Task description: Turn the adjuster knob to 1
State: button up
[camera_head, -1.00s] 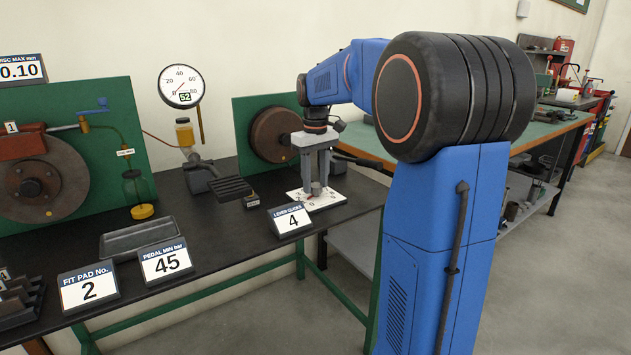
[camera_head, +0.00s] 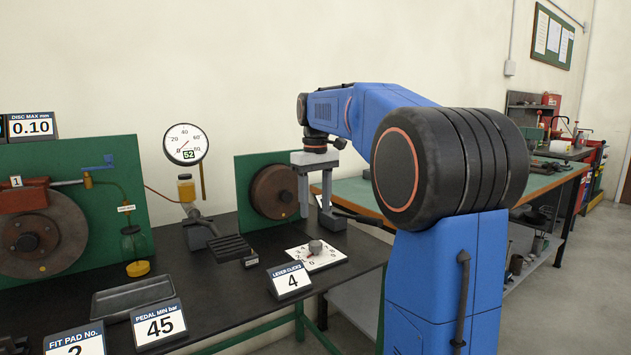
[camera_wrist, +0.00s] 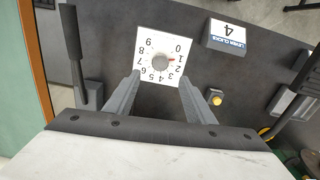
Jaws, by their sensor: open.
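The adjuster knob (camera_head: 315,246) is a small grey round knob on a white numbered dial plate (camera_head: 331,262) near the bench's front edge. In the wrist view the knob (camera_wrist: 160,59) sits mid-plate, and its red pointer lies toward the numeral 1 on the dial plate (camera_wrist: 163,32). The numerals look upside down there. My gripper (camera_head: 315,208) is above the knob, pointing down, clear of it, with its fingers apart and nothing between them. In the wrist view my gripper (camera_wrist: 160,80) shows open, a fingertip on each side below the knob.
A "lever clicks 4" sign (camera_head: 289,281) stands in front of the plate. A black lever (camera_wrist: 70,45) is beside the plate. A brown disc on a green panel (camera_head: 272,192), a gauge (camera_head: 186,144) and a pedal (camera_head: 231,247) stand to the left. An empty tray (camera_head: 133,295) lies further left.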

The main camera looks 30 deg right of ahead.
notch_tip(320, 180, up, 7)
dwell(0.3)
dwell(0.5)
jog(key=s+a+f+t, duration=0.1)
jog(key=s+a+f, duration=0.4)
jog(key=s, duration=0.3)
jog(key=s+a+f+t, duration=0.1)
jog(key=s+a+f, duration=0.45)
jog(key=s, duration=0.25)
jog(key=s+a+f+m+t, duration=0.1)
jog(key=s+a+f, duration=0.4)
jog(key=s+f, duration=1)
notch_tip(320, 180, down, 2)
jog(key=shift+a+t, duration=0.15)
jog(key=shift+t, duration=0.75)
